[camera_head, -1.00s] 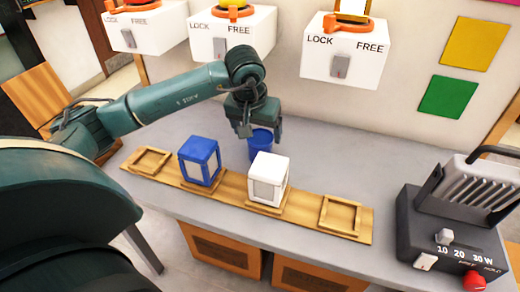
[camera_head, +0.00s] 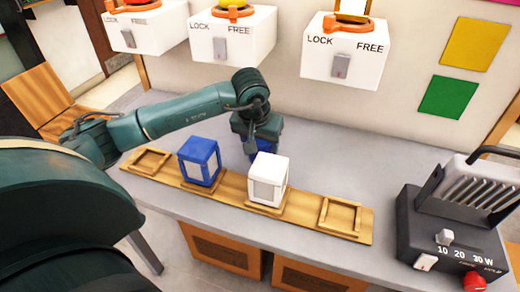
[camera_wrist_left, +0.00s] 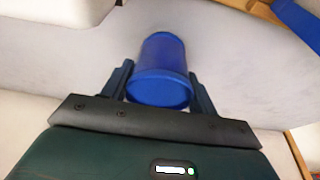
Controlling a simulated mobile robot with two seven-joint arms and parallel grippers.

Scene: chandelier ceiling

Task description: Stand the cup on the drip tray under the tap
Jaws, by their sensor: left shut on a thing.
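My left gripper (camera_head: 252,152) reaches over the grey counter, just behind the wooden rack. In the left wrist view, its two fingers are shut on a blue cup (camera_wrist_left: 162,68), one on each side. The cup's wide round end faces the wrist camera. In the head view the gripper hides most or all of the cup. I cannot tell whether the cup touches the counter. I cannot make out a drip tray or tap for certain. My right gripper is not in view.
The wooden rack (camera_head: 232,200) holds a blue cube (camera_head: 200,161) and a white cube (camera_head: 268,179) near the gripper. White LOCK/FREE boxes (camera_head: 343,50) hang on the wall. A dark device (camera_head: 440,235) stands at right. The counter (camera_head: 400,160) is clear right of centre.

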